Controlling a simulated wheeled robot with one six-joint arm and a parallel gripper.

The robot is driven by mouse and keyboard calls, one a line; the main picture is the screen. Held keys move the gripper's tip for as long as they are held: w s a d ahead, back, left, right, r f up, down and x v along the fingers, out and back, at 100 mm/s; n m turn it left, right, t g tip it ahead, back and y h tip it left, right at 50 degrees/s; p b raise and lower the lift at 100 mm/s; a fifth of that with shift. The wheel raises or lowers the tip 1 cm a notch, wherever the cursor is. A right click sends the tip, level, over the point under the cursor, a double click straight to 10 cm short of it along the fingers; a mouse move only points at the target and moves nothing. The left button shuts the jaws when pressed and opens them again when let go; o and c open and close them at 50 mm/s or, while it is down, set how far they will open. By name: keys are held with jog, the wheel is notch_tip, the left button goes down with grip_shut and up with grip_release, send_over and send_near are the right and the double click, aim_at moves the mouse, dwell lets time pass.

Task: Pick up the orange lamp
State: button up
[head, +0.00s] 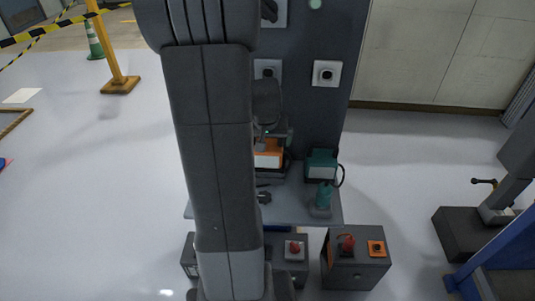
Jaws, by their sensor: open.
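An orange and white boxy device (268,154), which looks like the orange lamp, stands on the grey shelf (294,199) against the dark upright panel. My arm covers its left side. My gripper (270,134) shows small and dark just above the lamp, partly hidden behind my arm's large front link. It is open and holds nothing that I can see. Whether the fingers touch the lamp or are around it I cannot tell.
A teal boxy device (321,166) stands right of the lamp, with a teal upright item (323,196) in front. Dark boxes with red buttons (347,242) stand below the shelf. The dark panel (312,108) rises behind. Open floor (405,160) lies to the right.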

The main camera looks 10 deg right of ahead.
aim_at(270, 161)
jog(key=shift+x, duration=2.4)
jog(key=shift+w+a, duration=0.15)
